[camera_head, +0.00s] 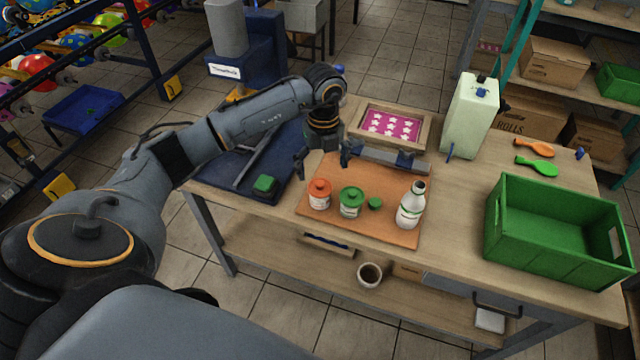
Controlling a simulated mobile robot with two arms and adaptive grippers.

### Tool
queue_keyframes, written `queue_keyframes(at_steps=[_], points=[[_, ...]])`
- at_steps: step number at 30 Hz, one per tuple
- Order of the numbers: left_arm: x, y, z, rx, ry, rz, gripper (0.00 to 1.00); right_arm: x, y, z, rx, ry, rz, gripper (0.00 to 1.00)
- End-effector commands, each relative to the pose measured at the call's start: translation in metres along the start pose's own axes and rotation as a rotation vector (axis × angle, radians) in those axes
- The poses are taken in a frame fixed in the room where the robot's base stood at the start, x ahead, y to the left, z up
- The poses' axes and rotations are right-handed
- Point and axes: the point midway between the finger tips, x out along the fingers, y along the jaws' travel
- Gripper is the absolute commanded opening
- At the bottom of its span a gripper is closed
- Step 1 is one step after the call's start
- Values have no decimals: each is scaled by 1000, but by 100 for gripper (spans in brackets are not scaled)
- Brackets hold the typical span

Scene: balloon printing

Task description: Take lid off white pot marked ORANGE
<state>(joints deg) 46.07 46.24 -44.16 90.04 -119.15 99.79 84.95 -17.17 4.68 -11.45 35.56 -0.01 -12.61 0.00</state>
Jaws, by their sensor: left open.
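A white pot (319,203) with an orange lid (319,187) stands upright at the left of the orange-brown board on the table. Its lid sits on it. A second white pot (349,211) with a green lid (351,194) stands just right of it. The label writing is too small to read. My left gripper (324,167) is open and empty, fingers pointing down, above and behind the two pots and apart from them. My right gripper is not in view.
A small green piece (375,203) and a white bottle (411,207) stand right of the pots on the board (384,233). A green crate (560,259) fills the table's right end. A framed star screen (391,123) lies behind.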

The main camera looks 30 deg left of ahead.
Motion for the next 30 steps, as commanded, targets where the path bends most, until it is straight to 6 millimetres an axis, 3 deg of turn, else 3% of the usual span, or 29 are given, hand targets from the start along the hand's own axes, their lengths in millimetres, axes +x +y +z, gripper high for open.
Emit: queue_keyframes(at_steps=[5,12,21,22,28,30], points=[[12,2,2,0,2,3,89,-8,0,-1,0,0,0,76],[47,4,6,1,3,0,89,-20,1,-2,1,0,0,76],[55,4,7,2,0,-2,89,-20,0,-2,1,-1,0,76],[55,4,6,2,0,-2,87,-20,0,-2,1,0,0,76],[55,4,6,2,0,-2,52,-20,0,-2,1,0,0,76],[55,4,6,2,0,-2,49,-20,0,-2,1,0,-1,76]])
